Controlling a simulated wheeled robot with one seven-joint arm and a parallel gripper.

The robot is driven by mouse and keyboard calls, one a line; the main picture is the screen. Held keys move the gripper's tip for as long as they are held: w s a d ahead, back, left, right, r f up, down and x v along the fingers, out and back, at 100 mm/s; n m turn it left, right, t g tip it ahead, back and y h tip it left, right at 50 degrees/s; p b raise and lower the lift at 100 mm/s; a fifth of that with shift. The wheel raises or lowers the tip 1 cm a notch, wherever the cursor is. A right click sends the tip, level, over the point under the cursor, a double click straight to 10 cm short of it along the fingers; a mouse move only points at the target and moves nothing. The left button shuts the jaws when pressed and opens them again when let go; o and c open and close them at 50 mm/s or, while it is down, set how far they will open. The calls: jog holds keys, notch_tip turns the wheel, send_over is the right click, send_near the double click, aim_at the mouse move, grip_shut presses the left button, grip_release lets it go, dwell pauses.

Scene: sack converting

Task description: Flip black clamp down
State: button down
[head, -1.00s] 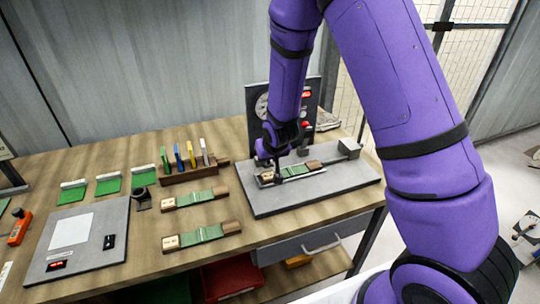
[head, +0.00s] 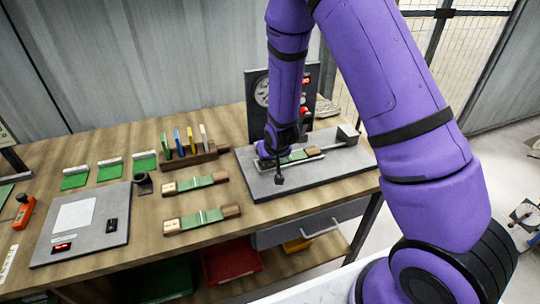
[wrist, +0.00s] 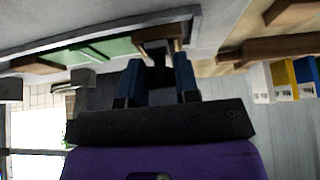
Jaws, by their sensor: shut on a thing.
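My gripper (head: 279,160) is at the left end of a fixture on the grey base plate (head: 330,172). In the wrist view its two blue fingers (wrist: 158,68) are closed around a dark piece, the black clamp (wrist: 157,50). In the head view a dark tip (head: 279,180) points down below the wrist, at the plate's front; I cannot tell clamp from finger there. A green strip with brown ends (head: 298,156) lies in the fixture, its left end partly hidden by my gripper.
A rack of coloured sticks (head: 188,155) is close on the left. Two more green strips (head: 205,217) lie on the wooden table.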

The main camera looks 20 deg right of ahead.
jog(key=shift+s+f, duration=0.3)
jog(key=c, duration=1)
grip_release()
jog(key=shift+c, duration=0.2)
jog(key=shift+o, duration=0.9)
jog(key=shift+w+r, duration=0.15)
jog(key=v, duration=1)
jog(key=shift+r, duration=0.35)
jog(key=w+d+v, duration=0.1)
jog(key=d+v, duration=0.1)
jog(key=v, duration=0.9)
jog(key=w+d+r+v, duration=0.1)
jog(key=d+v, duration=0.1)
jog(key=v, duration=0.8)
jog(key=s+d+r, duration=0.1)
jog(key=s+r, duration=0.4)
jog(key=s, duration=0.4)
jog(key=s+d+r+g, duration=0.1)
jog(key=s+r, duration=0.4)
jog(key=s, duration=0.3)
jog(key=shift+s+d, duration=0.4)
